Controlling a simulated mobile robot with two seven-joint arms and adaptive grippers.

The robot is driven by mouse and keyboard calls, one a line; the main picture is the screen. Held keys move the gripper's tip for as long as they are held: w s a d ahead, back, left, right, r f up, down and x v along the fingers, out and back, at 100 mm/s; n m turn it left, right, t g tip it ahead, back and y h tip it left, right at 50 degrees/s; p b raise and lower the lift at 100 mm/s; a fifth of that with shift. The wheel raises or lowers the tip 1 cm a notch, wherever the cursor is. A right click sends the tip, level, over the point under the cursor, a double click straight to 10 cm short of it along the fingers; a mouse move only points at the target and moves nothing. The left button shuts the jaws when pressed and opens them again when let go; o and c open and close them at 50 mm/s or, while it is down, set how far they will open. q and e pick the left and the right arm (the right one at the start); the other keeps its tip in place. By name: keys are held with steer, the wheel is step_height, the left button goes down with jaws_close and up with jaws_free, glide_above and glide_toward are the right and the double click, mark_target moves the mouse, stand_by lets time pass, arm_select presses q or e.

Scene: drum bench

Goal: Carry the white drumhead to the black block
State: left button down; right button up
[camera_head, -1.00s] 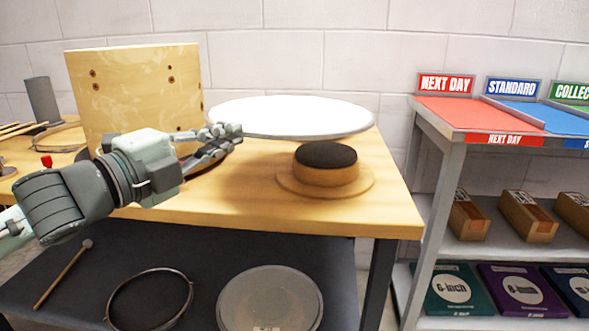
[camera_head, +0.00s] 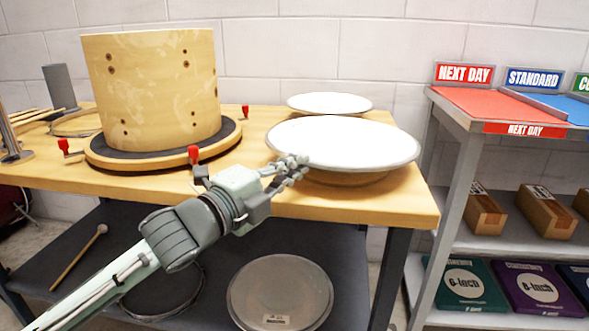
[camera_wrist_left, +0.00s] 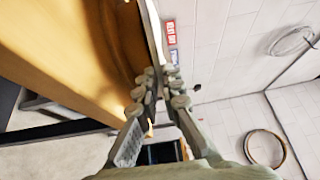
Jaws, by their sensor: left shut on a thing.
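The white drumhead (camera_head: 345,143) is a round disc, roughly level, at the right end of the bench. My left gripper (camera_head: 297,166) is shut on its front left rim. In the left wrist view the fingers (camera_wrist_left: 158,82) pinch the edge of the drumhead (camera_wrist_left: 157,32), seen nearly edge-on. The black block's dark top is hidden under the drumhead; only a tan wooden part (camera_head: 347,179) shows below the front rim. I cannot tell whether the drumhead touches the block. My right gripper is not in view.
A second white disc (camera_head: 330,103) lies behind. A wooden drum shell (camera_head: 153,88) stands on a round base with red-handled clamps (camera_head: 194,155) to the left. A shelf unit (camera_head: 463,170) stands right of the bench. A clear disc (camera_head: 280,292) lies on the lower shelf.

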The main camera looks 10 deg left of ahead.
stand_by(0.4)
arm_select(q)
steer(key=c, duration=1.7)
jaws_free()
steer(key=shift+f, duration=0.1)
